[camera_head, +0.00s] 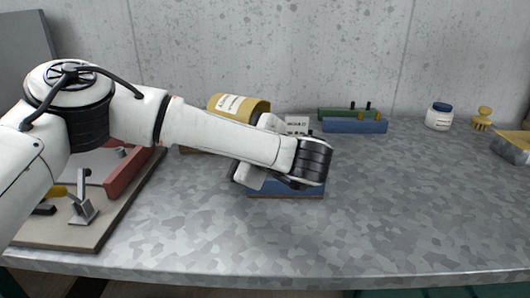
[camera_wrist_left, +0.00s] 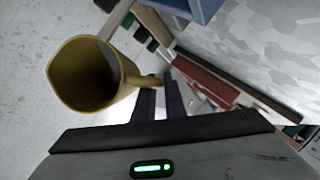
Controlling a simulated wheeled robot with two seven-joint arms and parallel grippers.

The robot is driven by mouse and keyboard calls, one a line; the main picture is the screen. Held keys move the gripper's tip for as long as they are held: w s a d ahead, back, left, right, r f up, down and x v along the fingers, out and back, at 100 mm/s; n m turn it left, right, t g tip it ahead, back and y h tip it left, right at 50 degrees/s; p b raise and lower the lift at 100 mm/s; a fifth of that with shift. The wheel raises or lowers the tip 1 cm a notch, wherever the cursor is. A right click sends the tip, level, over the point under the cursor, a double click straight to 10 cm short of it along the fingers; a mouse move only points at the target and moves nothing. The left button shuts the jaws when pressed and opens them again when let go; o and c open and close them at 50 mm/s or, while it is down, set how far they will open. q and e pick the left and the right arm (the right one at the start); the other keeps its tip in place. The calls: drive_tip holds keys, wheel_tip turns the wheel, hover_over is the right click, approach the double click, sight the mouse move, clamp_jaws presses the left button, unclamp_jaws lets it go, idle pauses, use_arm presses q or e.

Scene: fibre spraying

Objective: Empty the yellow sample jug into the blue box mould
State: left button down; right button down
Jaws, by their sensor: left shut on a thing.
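The yellow sample jug (camera_head: 240,106) is held up behind my left forearm, tilted, with its labelled side towards the head camera. In the left wrist view the open mouth of the jug (camera_wrist_left: 88,78) faces the camera; its inside is shaded and I cannot tell how much it holds. My left gripper (camera_wrist_left: 160,88) is shut on the jug's handle side. The blue box mould (camera_head: 287,190) sits on the bench below my left wrist, mostly hidden by it. A blue wall also shows at the top of the wrist view (camera_wrist_left: 197,8). My right gripper is not in view.
A white label card (camera_head: 297,124) stands behind my wrist. Green and blue bars (camera_head: 355,126) lie at the back. A blue-lidded jar (camera_head: 439,117) and a yellow brush (camera_head: 482,118) stand back right. A board with clamps (camera_head: 75,228) is at left. The bench's front right is clear.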

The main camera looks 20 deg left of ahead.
use_arm(q)
drive_tip(key=shift+d+r+t+y, duration=0.15)
drive_tip(key=shift+r+t+y, duration=0.3)
drive_tip(key=shift+y, duration=0.45)
idle(0.8)
